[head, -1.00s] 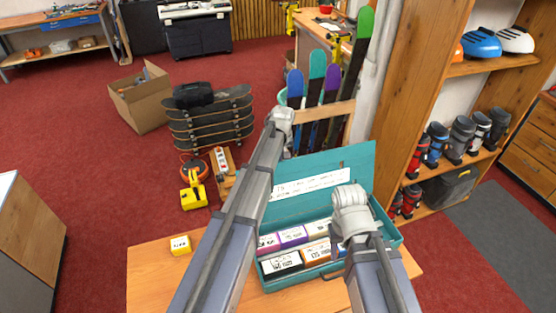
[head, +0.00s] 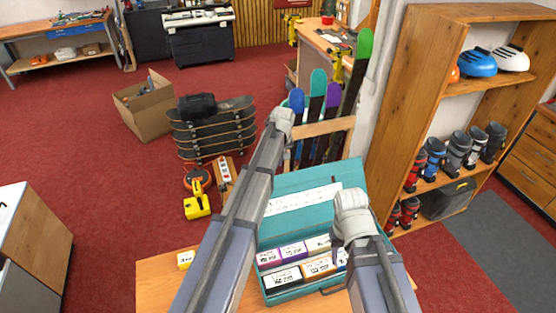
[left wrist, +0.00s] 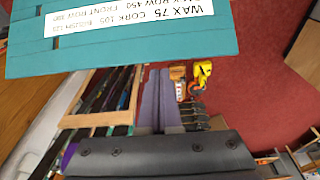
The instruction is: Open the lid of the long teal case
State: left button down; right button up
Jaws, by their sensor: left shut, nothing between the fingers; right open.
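The long teal case (head: 285,296) stands on the wooden table with its lid (head: 320,180) raised and tilted back. A white printed label (head: 300,200) is on the lid's inner face. Several labelled boxes lie in rows in the case. My right gripper (head: 350,232) is open over the case's right part; its fingertips are largely hidden by the wrist. My left arm reaches past the lid's left side. The left gripper's fingers (left wrist: 160,95) show shut and empty in the left wrist view, with the lid (left wrist: 120,50) close across the top.
Behind are skis in a wooden rack (head: 325,128), stacked skateboards (head: 212,130) and a cardboard box (head: 145,110). A shelf (head: 415,90) with boots stands right. Red floor lies open at left.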

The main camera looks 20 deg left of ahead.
pick_arm(q)
jog(key=w+a+f+b, duration=0.5)
jog(key=w+f+b, duration=0.2)
jog(key=f+b, duration=0.1)
jog(key=b+x, duration=1)
jog(key=s, duration=0.1)
jog(key=s+d+r+p, duration=0.1)
jog(key=s+r+p, duration=0.1)
jog(key=shift+s+d+r, duration=0.15)
jog(key=shift+s+d, duration=0.05)
jog(key=shift+d, duration=0.15)
